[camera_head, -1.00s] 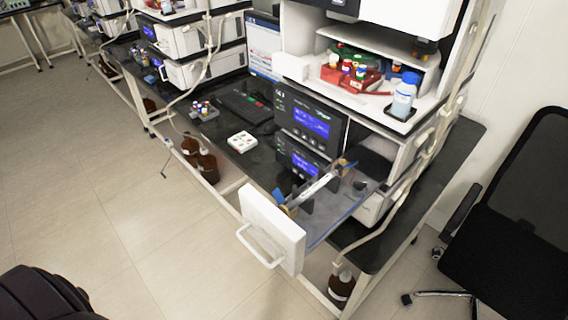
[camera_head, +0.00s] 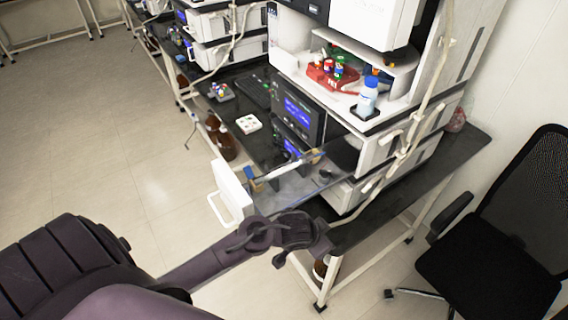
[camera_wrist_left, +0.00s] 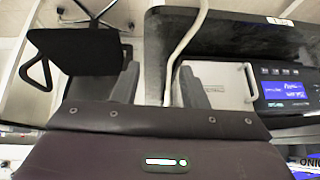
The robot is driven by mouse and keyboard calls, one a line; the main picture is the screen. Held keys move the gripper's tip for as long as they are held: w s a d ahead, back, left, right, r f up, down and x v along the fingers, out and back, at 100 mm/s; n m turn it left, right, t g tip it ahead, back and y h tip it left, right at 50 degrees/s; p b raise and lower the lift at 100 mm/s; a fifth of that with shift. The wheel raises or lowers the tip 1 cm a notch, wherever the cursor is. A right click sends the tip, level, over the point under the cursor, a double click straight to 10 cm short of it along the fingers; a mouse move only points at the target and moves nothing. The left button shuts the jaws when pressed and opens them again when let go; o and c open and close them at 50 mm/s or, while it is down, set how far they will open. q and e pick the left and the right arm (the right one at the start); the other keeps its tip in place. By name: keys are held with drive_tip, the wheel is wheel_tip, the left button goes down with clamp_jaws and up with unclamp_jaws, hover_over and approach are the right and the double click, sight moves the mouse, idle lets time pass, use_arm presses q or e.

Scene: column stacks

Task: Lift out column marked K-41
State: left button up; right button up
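A slim silver-white column (camera_head: 284,167) lies across holders inside the pulled-out drawer (camera_head: 229,190), with an orange-tan part near its far end. Its marking is too small to read. My left arm comes in from the lower left. My left gripper (camera_head: 305,240) is just in front of and below the drawer's right part, apart from the column. In the left wrist view, the two grey fingers of my left gripper (camera_wrist_left: 158,88) stand apart with nothing between them. The column cannot be made out in that view. My right gripper is not in view.
Stacked instruments with a blue screen (camera_head: 297,113) stand behind the drawer. A red rack (camera_head: 330,77) of capped vials and a blue-capped bottle (camera_head: 367,96) sit on the shelf above. A black chair (camera_head: 500,215) is at the right.

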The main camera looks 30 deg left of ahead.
use_arm(q)
wheel_tip(320, 180, up, 8)
drive_tip(key=w+d+m+t, duration=0.1)
drive_tip(key=w, duration=0.1)
drive_tip(key=g+y+p, duration=0.2)
approach(285, 168)
drive_tip(key=x, duration=0.7)
drive_tip(key=shift+w+f, duration=0.1)
drive_tip(key=shift+f, duration=0.25)
drive_tip(key=shift+w+f+y, duration=0.15)
drive_tip(key=shift+f+y, duration=0.1)
drive_tip(key=shift+y, duration=0.05)
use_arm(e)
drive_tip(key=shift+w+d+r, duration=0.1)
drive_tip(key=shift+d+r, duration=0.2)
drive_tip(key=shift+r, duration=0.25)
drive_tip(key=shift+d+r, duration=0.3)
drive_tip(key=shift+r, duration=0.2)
use_arm(q)
drive_tip(key=shift+r, duration=0.1)
clamp_jaws()
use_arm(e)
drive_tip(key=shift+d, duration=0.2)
